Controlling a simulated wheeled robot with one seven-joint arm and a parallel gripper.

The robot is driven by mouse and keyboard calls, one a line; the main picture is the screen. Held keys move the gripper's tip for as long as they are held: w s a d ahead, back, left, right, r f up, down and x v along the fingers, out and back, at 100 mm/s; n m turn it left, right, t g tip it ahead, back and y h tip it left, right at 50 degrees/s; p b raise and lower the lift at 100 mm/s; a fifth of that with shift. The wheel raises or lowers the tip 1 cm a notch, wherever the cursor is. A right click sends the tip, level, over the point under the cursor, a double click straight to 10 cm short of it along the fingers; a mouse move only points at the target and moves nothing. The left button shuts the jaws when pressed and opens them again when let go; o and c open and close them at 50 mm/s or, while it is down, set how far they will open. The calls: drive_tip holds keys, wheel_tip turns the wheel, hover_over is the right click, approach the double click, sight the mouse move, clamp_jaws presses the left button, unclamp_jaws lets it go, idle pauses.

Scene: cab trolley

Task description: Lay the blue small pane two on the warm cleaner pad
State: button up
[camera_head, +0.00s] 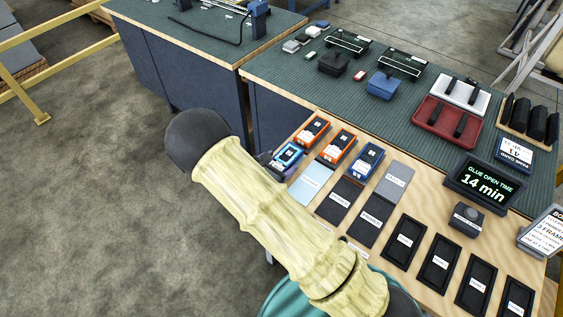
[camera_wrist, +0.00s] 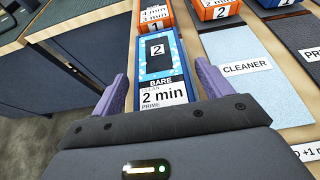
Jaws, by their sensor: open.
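The blue small pane two (camera_wrist: 159,72) lies on the wooden board, with a dark centre, a "2" tag and a label reading BARE, CLEAN, 2 min, PRIME. It also shows in the head view (camera_head: 288,157), beside my gripper. My gripper (camera_wrist: 162,76) has its purple fingers apart, one on each side of the pane in the wrist view. I cannot tell whether they touch it. The head view shows little of my gripper (camera_head: 276,164), as my arm covers part of it. The light blue cleaner pad (camera_wrist: 236,90) is just right of the pane, with nothing on it; it also shows in the head view (camera_head: 309,182).
Two orange panes (camera_head: 312,132) (camera_head: 338,146) and another blue one (camera_head: 366,161) stand in a row behind. Dark pads (camera_head: 339,199) and a grey pad (camera_head: 395,182) lie right of the cleaner pad. Several black trays (camera_head: 404,241) line the front right. A display (camera_head: 484,187) reads 14 min.

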drive_tip(key=b+v, duration=0.1)
drive_tip(key=v, duration=1)
drive_tip(key=shift+s, duration=0.3)
drive_tip(key=shift+a, duration=0.1)
drive_tip(key=d+m+g, duration=0.1)
drive_tip(key=d+m, duration=0.1)
drive_tip(key=s+d+r+m+g, duration=0.1)
drive_tip(key=d+m+g, duration=0.1)
drive_tip(key=d, duration=0.1)
drive_tip(key=d+r+m+g+h, duration=0.1)
drive_tip(key=d, duration=0.2)
drive_tip(key=shift+s+d+m+g, duration=0.2)
drive_tip(key=shift+m+g, duration=0.2)
drive_tip(key=s+d+r+m+g+y, duration=0.1)
drive_tip(key=s+d+r+m+y, duration=0.3)
drive_tip(key=d+m, duration=0.3)
drive_tip(key=s+d+r+m+g+y, duration=0.2)
drive_tip(key=s+d+r+m+y, duration=0.2)
drive_tip(key=m, duration=1.1)
drive_tip(key=d+r+y, duration=0.1)
drive_tip(key=d, duration=0.2)
drive_tip(key=shift+s+r+m, duration=0.2)
drive_tip(key=shift+r+m, duration=0.1)
drive_tip(key=shift+r, duration=0.05)
